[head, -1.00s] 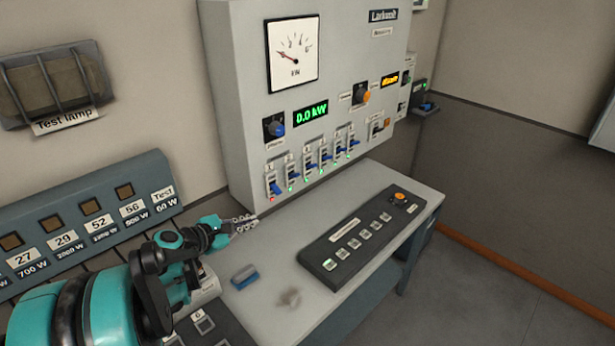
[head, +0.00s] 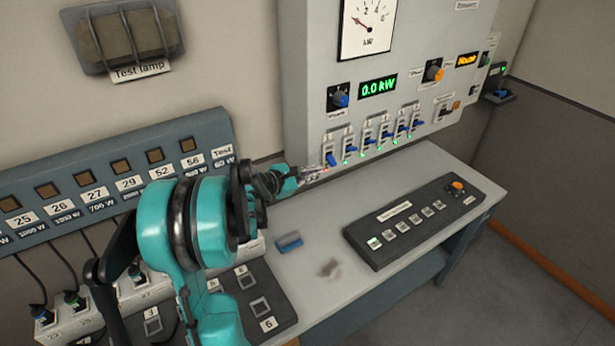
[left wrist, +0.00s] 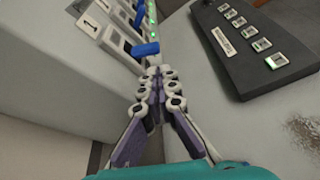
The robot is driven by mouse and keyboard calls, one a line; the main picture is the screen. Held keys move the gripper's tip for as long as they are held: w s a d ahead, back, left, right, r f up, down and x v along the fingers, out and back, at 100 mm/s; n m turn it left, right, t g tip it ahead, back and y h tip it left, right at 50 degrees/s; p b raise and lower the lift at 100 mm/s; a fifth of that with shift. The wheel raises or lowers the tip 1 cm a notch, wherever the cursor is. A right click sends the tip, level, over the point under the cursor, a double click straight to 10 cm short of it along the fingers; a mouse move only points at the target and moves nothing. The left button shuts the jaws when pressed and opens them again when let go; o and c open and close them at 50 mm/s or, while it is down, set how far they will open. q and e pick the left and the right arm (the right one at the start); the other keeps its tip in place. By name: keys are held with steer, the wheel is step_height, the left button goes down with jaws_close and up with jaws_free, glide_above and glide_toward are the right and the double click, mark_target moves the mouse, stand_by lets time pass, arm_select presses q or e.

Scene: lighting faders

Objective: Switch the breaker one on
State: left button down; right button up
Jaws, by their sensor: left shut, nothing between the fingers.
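Breaker one (head: 331,159) is the leftmost in the row of breakers low on the grey panel. My right gripper is out of view.
A dark fader console (head: 415,228) lies on the grey bench (head: 360,290) to the right of my gripper. A blue block (head: 289,241) lies on the bench nearer. The numbered socket strip (head: 110,190) runs along the left wall.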

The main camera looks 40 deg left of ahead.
mark_target(333, 166)
arm_select(q)
steer(key=shift+b+x, duration=0.3)
steer(key=shift+x, duration=1.9)
steer(key=shift+d+r+n, duration=0.1)
steer(key=shift+r+n, duration=0.05)
steer(key=shift+n, duration=0.35)
steer(key=n+h, duration=0.1)
steer(key=r+n+g+h, duration=0.1)
steer(key=n, duration=0.1)
steer(key=n+p, duration=0.1)
steer(key=shift+s+d+r+g+h, duration=0.2)
steer(key=shift+d+r+g+h, duration=0.1)
steer(key=shift+d+r+h, duration=0.1)
steer(key=shift+r, duration=0.1)
steer(key=shift+w+a+r+p, duration=0.1)
steer(key=shift+a+r+p, duration=0.05)
steer(key=shift+r+p, duration=0.45)
steer(key=shift+r, duration=0.2)
